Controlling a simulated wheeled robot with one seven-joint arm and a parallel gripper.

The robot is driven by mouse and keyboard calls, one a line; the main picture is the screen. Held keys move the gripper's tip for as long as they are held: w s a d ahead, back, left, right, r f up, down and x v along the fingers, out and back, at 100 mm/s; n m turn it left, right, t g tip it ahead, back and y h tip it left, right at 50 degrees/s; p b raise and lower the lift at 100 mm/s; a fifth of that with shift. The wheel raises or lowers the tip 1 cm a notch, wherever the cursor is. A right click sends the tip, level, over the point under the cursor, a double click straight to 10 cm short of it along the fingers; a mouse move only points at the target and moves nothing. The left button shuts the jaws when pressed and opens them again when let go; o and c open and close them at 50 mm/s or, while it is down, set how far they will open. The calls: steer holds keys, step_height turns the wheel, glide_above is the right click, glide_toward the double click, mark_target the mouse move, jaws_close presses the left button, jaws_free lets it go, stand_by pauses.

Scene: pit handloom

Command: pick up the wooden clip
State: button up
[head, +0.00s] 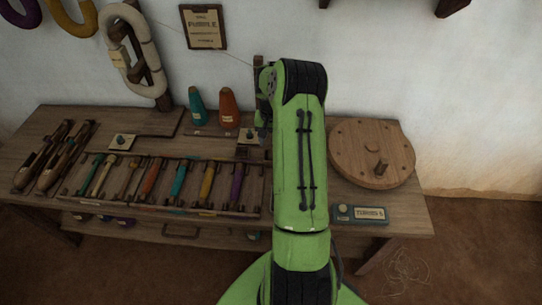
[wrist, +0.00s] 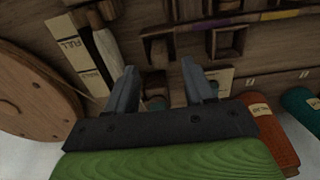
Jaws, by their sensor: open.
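My gripper (wrist: 160,78) shows in the wrist view with its two dark fingers apart and a clear gap between them. A small brown wooden piece (wrist: 158,50) lies just beyond the fingertips in that view, beside a square dark-framed recess. It may be the wooden clip, but the picture is too dark and small to be sure. Nothing is visibly held. In the head view my green arm reaches over the bench and hides the gripper and the bench area under it.
The wooden bench (head: 55,122) carries a rack (head: 205,211) of coloured shuttles at left. Teal (head: 197,108) and orange (head: 228,108) cones stand at the back. A round wooden disc (head: 352,143) and a small labelled box (head: 361,214) are at right.

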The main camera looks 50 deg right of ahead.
mark_target(271, 148)
step_height(271, 148, down, 3)
steer(key=shift+f+b, duration=0.2)
steer(key=shift+b, duration=0.15)
steer(key=shift+r, duration=0.1)
jaws_close()
